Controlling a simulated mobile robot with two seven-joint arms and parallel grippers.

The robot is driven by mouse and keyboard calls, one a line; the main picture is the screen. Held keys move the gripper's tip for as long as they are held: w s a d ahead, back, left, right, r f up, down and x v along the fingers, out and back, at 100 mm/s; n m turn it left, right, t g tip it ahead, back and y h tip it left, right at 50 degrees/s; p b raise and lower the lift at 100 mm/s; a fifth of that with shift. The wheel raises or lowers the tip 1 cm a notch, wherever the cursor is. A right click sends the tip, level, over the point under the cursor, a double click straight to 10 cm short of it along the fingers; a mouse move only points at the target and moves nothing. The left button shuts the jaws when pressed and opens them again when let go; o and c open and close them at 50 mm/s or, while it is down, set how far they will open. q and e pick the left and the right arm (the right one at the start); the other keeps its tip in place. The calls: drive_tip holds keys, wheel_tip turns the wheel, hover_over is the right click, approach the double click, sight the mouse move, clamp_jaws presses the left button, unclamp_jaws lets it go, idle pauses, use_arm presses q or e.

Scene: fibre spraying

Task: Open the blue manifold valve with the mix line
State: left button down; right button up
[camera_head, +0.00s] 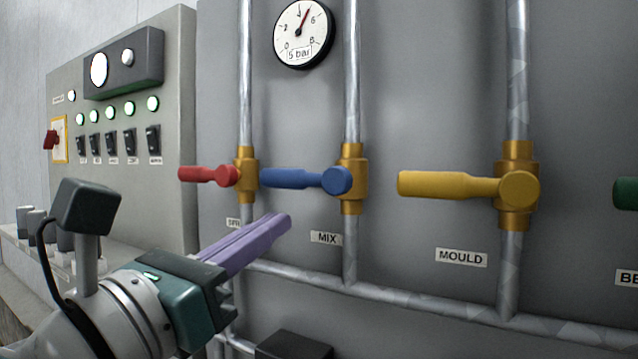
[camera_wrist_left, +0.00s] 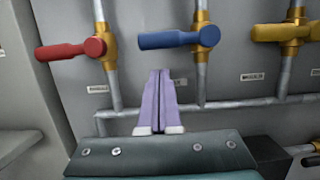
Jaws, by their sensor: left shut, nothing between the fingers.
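The blue valve lever (camera_head: 300,179) sits on a brass valve body (camera_head: 354,178) on the pipe above the MIX label (camera_head: 326,238). The lever points left, level and across the upright pipe. It also shows in the left wrist view (camera_wrist_left: 168,40), above the fingertips. My left gripper (camera_head: 284,222) has purple fingers, which are shut and empty. Its tips are below the blue lever and apart from it in the picture. In the left wrist view the shut fingers (camera_wrist_left: 159,74) point up towards the wall between the red and blue valves. My right gripper is not in view.
A red lever (camera_head: 208,174) is just left of the blue one. A yellow lever (camera_head: 448,185) above the MOULD label and a green handle (camera_head: 626,193) are to the right. A horizontal pipe (camera_head: 400,302) runs below. A gauge (camera_head: 303,34) and switch panel (camera_head: 120,110) are above and left.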

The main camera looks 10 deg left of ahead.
use_arm(q)
drive_tip(key=shift+r+p, duration=0.3)
drive_tip(key=shift+r, duration=0.5)
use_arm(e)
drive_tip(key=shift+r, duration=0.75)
